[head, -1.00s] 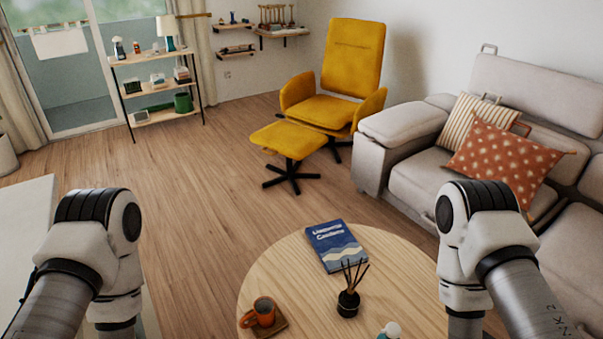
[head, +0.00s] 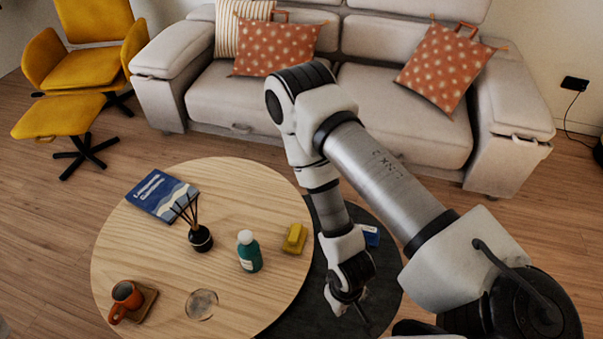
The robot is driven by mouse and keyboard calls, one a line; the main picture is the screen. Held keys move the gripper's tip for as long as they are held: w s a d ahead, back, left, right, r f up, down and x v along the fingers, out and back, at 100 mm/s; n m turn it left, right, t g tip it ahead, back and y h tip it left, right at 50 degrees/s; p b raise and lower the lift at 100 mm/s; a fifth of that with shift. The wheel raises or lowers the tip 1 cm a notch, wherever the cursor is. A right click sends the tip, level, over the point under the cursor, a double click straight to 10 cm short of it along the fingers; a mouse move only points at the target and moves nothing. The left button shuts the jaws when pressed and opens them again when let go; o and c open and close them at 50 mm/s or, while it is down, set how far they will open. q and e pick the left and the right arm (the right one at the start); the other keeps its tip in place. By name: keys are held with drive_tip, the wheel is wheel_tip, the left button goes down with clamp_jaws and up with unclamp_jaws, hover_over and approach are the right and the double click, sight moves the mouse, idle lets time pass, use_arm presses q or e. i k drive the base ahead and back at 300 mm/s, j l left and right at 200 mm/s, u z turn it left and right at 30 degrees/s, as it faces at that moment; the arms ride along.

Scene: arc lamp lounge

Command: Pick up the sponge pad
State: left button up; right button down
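A small yellow block that looks like the sponge pad (head: 294,238) lies near the right edge of the round wooden table (head: 240,190) in the head view. My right gripper (head: 349,308) points down over the dark lower round surface, to the right of and nearer than the yellow block, and does not touch it. Its fingers look spread, with nothing seen between them. My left gripper is out of view.
A teal bottle (head: 249,252) stands just left of the yellow block. A reed diffuser (head: 200,238), a blue book (head: 160,193), an orange mug (head: 126,295) and a clear glass dish (head: 201,305) are also on the table. A blue object (head: 371,236) sits beside my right arm.

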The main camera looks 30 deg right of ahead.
sight(295, 242)
drive_tip(key=z, duration=1)
